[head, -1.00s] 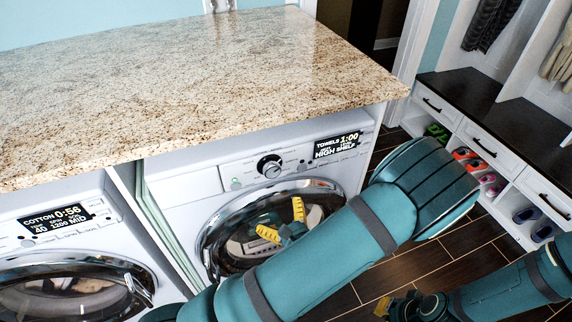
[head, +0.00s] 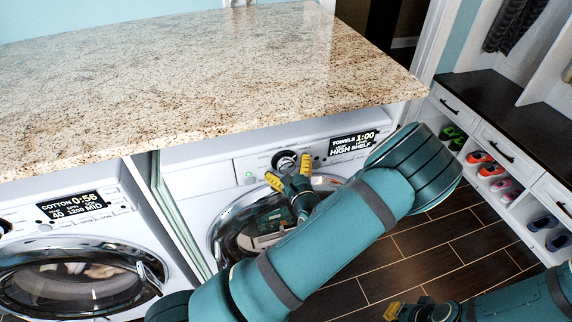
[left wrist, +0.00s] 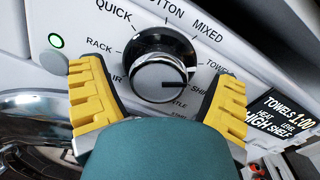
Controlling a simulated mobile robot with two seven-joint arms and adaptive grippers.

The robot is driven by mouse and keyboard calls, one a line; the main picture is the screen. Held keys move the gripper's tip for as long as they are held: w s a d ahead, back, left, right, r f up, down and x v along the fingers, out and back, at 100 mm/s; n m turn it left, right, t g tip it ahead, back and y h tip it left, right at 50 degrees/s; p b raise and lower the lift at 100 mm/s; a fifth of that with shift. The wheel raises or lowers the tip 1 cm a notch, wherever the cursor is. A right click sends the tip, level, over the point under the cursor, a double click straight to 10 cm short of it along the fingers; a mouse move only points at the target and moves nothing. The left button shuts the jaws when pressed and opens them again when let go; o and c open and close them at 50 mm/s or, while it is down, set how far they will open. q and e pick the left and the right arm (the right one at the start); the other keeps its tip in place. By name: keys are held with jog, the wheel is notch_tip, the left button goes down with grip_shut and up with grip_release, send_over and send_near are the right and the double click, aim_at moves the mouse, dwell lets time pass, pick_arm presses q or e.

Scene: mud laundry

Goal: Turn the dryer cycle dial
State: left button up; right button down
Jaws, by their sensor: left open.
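The dryer cycle dial (head: 284,158) is a round knob with a silver face and black collar on the dryer's white panel. In the left wrist view the dial (left wrist: 160,78) has a dark mark on its face pointing right, toward a label beginning "SHI". My left gripper (head: 290,172) is open in front of the panel. In the left wrist view its yellow fingers (left wrist: 159,88) stand on either side of the dial, with visible gaps. The dryer display (head: 353,143) reads TOWELS 1:00. My right gripper (head: 397,311) is low at the bottom edge, partly cut off.
A granite counter (head: 200,80) overhangs the dryer panel. The washer (head: 75,260) stands to the left, its display reading COTTON 0:56. The dryer's round door (head: 226,235) is below the dial. A shoe bench (head: 510,110) stands at the right, beyond open wooden floor (head: 440,235).

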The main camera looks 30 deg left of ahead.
pick_arm(q)
jog(key=shift+w+a, duration=0.35)
jog(key=shift+a, duration=0.15)
jog(key=c, duration=1.1)
jog(key=shift+c, duration=0.3)
